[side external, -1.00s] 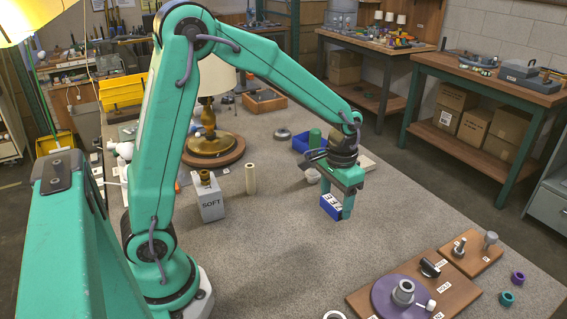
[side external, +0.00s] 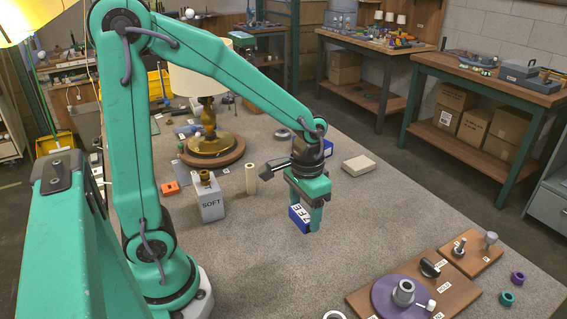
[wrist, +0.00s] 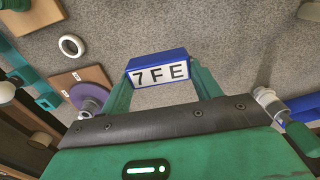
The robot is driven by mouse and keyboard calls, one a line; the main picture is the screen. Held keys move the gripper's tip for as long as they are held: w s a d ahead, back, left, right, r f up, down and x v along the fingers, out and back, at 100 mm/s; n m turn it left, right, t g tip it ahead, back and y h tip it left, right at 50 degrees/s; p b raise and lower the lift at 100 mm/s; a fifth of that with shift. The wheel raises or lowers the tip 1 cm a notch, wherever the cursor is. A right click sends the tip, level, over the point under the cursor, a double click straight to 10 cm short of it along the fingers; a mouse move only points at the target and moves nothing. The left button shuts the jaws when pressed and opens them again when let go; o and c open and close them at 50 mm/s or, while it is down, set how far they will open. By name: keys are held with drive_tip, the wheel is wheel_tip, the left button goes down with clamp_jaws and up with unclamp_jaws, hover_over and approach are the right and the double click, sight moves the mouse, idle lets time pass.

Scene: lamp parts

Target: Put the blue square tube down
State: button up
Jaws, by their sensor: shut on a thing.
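The blue square tube (side external: 300,218) has a white label face; in the wrist view the tube (wrist: 157,55) shows the label "7FE". My gripper (side external: 306,213) is shut on it, with one green finger on each side. The tube hangs beneath the gripper over the grey table mat (side external: 262,265). In the side view its lower edge looks close to the mat, but I cannot tell whether it touches.
A grey block marked SOFT (side external: 211,205) and a cream cylinder (side external: 251,180) stand to the left. Wooden boards with a purple disc (side external: 385,300) lie at the front right. The mat around the tube is clear.

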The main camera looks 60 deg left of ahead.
drive_tip(key=shift+s+f, duration=0.15)
drive_tip(key=shift+s, duration=2)
hover_over(275, 230)
wheel_tip(275, 230, down, 7)
drive_tip(key=shift+f, duration=0.1)
drive_tip(key=shift+f, duration=1.9)
drive_tip(key=shift+f, duration=0.15)
drive_tip(key=o, duration=1)
